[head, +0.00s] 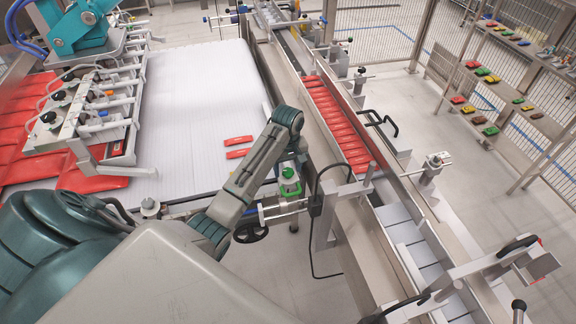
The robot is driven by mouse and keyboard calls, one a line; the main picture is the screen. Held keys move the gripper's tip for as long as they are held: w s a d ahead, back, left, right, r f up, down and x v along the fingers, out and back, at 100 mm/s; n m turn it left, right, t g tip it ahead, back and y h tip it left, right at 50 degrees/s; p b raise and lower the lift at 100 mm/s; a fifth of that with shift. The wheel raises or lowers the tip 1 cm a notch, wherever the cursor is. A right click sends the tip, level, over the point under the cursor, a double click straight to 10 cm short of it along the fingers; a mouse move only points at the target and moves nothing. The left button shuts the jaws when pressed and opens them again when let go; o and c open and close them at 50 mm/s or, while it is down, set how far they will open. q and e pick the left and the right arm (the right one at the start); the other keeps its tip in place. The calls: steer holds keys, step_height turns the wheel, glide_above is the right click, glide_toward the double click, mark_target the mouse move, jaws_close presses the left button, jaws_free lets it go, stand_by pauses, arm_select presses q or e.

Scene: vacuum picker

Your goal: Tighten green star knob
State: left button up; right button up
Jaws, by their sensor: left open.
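A green star knob (289,190) sits on a small metal fitting beside the conveyor, near the middle of the head view. A smaller green cap shows just above it. My left arm reaches in from the lower left and bends down at its wrist over this spot. My left gripper (290,168) is open, just above or beside the green knob. It is small and partly hidden by the arm, so I cannot tell whether it touches the knob. My right gripper is not in view.
A black handwheel (250,232) and rods are close below the knob. To the right runs a conveyor with red packs (335,125) between metal rails. A white belt (200,95) with loose red packs lies to the left. Shelves with coloured parts (483,72) stand at the far right.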

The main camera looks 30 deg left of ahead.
arm_select(q)
steer(key=shift+c, duration=1.4)
steer(key=c, duration=0.7)
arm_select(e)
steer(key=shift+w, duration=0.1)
